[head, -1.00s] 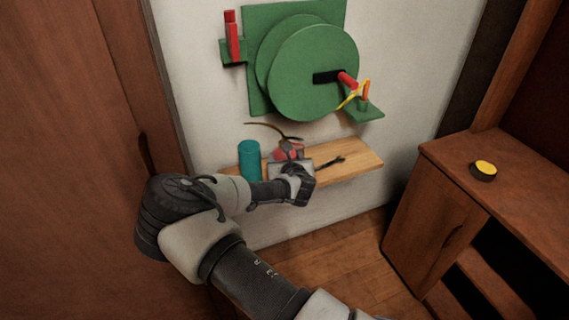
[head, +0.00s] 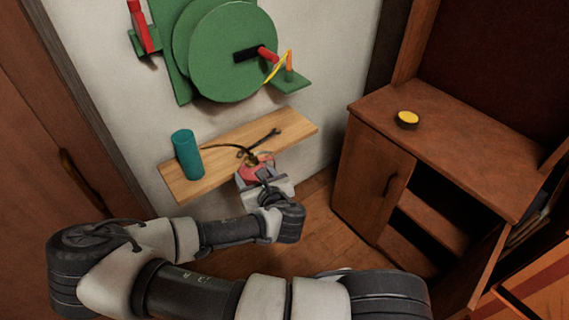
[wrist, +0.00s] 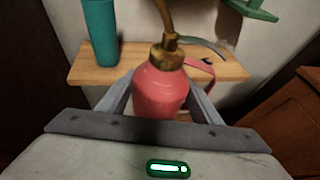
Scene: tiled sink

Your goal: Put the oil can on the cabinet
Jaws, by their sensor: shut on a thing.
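The oil can has a red body with a brass neck and a thin curved spout. In the wrist view the oil can (wrist: 160,92) stands upright between the two fingers of my gripper (wrist: 160,108), which is shut on its body. In the head view the oil can (head: 258,169) shows at the front edge of the wooden shelf, partly hidden by my gripper (head: 262,180). The wooden cabinet (head: 455,140) stands at the right, with a flat top, a door and open shelves.
A black and yellow round item (head: 407,119) sits on the cabinet top, which is otherwise mostly clear. A green wheel device (head: 230,55) is on the wall above.

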